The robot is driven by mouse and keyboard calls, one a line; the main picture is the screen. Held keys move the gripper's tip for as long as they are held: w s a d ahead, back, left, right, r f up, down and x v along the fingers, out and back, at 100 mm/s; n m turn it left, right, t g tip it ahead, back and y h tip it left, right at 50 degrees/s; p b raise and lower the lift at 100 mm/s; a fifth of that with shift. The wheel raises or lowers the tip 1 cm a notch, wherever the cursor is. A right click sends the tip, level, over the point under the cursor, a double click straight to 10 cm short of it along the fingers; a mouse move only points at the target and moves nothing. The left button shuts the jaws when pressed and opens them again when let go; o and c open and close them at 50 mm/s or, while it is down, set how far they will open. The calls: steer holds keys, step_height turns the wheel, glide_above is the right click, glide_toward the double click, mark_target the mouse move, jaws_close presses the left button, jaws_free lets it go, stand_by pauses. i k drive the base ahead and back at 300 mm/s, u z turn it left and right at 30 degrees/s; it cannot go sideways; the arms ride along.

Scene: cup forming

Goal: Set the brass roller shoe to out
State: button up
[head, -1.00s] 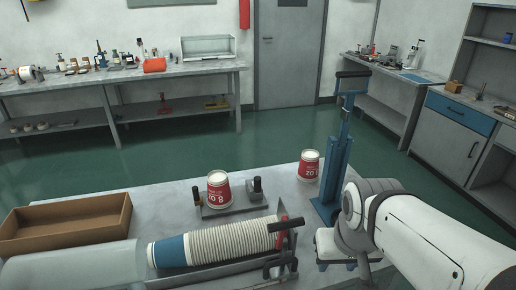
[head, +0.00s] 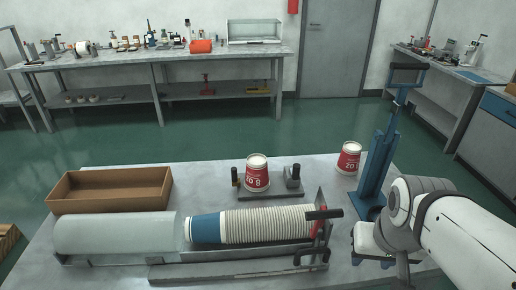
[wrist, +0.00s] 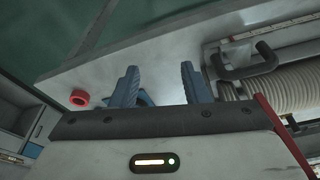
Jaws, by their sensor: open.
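I cannot pick out a brass roller shoe with certainty. A small fixture plate (head: 272,195) on the bench holds a red-and-white cup (head: 257,173), with a dark post with a brownish top (head: 235,176) at its left and a grey block (head: 292,176) at its right. My gripper (head: 370,255) hangs over the bench's right part, right of the cup stack and in front of the blue lever press. In the wrist view my gripper (wrist: 158,85) has its two blue fingers apart, with nothing clearly held between them.
A long stack of cups (head: 265,225) lies in a trough with a black handle (head: 323,213) at its right end. The blue lever press (head: 376,170) stands close to my arm. A second red cup (head: 349,158) is beside it. A brown tray (head: 110,188) sits at left.

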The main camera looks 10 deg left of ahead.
mark_target(236, 182)
steer(key=u, duration=0.4)
steer(key=k, duration=1.2)
steer(key=u, duration=0.85)
steer(key=i, duration=1.45)
steer(key=z, duration=0.75)
